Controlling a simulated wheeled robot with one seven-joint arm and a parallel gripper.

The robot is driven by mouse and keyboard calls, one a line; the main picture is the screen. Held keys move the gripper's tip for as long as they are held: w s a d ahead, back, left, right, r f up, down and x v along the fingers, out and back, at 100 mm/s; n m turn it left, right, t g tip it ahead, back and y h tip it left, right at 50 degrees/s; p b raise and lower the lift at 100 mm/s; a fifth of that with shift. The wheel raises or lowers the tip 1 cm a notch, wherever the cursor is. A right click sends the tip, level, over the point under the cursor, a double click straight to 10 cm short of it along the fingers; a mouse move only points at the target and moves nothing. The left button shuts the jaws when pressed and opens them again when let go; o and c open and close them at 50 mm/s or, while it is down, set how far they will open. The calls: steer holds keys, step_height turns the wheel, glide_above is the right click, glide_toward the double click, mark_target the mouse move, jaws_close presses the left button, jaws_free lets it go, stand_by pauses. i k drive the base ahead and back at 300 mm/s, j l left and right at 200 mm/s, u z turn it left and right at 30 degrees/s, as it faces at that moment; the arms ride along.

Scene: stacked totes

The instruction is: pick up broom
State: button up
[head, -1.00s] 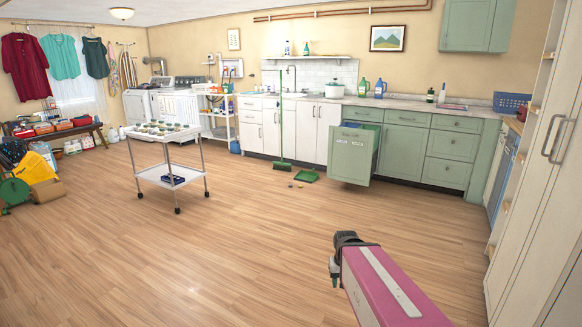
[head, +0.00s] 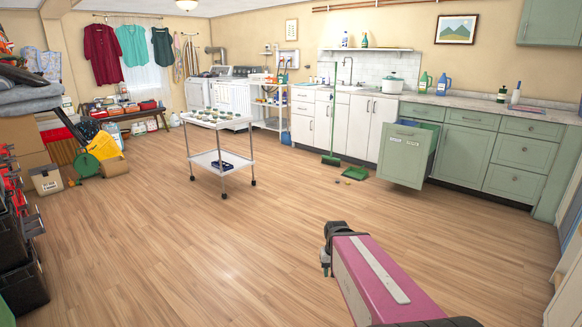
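The broom (head: 333,118) stands upright in front of the white sink cabinets, with a thin green handle and a dark green head (head: 331,159) on the floor. A green dustpan (head: 357,173) lies on the floor just to its right. My arm, pink with a dark end, reaches in from the bottom right of the head view. The dark end (head: 327,247) is far short of the broom, with open floor between. The fingers of my gripper cannot be made out, and nothing is seen held.
A white wheeled cart (head: 221,163) with small items stands left of the broom. A green drawer (head: 406,155) is pulled out on the right, near the dustpan. Two small objects (head: 343,180) lie on the floor by the dustpan. The middle floor is clear; stacked boxes (head: 20,145) line the left.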

mark_target(336, 162)
steer(key=i, duration=4.9)
steer(key=i+z, duration=0.15)
steer(key=i, duration=0.55)
steer(key=i+j+z, duration=0.2)
steer(key=i, duration=0.45)
